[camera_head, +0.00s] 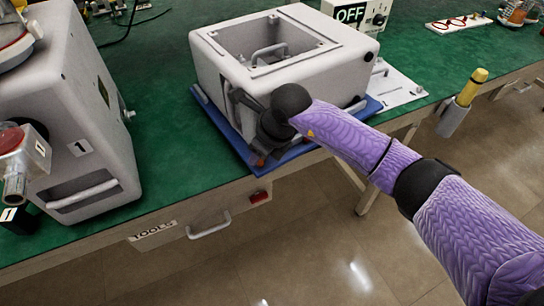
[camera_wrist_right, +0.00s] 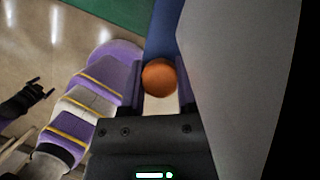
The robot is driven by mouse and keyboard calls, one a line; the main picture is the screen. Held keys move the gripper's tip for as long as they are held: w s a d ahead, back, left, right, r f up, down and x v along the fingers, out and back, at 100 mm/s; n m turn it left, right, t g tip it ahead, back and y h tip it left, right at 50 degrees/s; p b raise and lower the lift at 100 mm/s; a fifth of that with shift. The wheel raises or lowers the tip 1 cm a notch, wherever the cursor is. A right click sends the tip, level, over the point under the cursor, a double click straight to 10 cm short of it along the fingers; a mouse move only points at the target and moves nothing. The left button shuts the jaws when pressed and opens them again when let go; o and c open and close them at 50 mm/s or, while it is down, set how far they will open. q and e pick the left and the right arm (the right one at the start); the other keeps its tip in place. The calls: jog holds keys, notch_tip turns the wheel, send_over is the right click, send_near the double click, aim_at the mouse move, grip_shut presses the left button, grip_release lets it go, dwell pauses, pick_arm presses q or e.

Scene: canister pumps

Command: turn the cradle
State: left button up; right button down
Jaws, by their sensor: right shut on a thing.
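The cradle (camera_head: 221,123) is a blue flat base under a white square housing (camera_head: 219,78) on the green bench, at its front edge. My right gripper (camera_head: 260,156) is at the cradle's near corner, low against the housing's front. In the right wrist view its fingers (camera_wrist_right: 160,92) are shut on a round orange knob (camera_wrist_right: 159,76) beside the blue cradle edge (camera_wrist_right: 163,32). In the head view the gripper mostly hides the knob. My left gripper (camera_wrist_right: 42,89) shows small at the left of the wrist view, its fingers apart and empty, away from the cradle.
A large white pump unit (camera_head: 75,110) marked 1 stands at the left. A white plate (camera_head: 397,88) lies right of the cradle, with an OFF box (camera_head: 352,14) behind. A yellow-handled tool (camera_head: 470,88) sits in a holder at the bench edge. Green bench is clear between pump and cradle.

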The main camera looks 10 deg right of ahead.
aim_at(247, 161)
jog(key=shift+w+a+m+t, duration=0.15)
jog(key=shift+w+a+m, duration=0.25)
jog(key=shift+a, duration=0.3)
jog(key=shift+w+a+m+t, duration=0.15)
jog(key=shift+w+a+m, duration=0.2)
jog(key=shift+a, duration=0.3)
pick_arm(q)
jog(key=shift+s+d+f+b, duration=0.4)
jog(key=shift+s+d, duration=0.15)
jog(key=shift+d, duration=0.2)
pick_arm(e)
jog(key=shift+w+a+r+m, duration=0.1)
jog(key=shift+w+a+m, duration=0.15)
jog(key=shift+a, duration=0.1)
pick_arm(q)
jog(key=shift+w+a, duration=0.2)
jog(key=shift+a, duration=0.1)
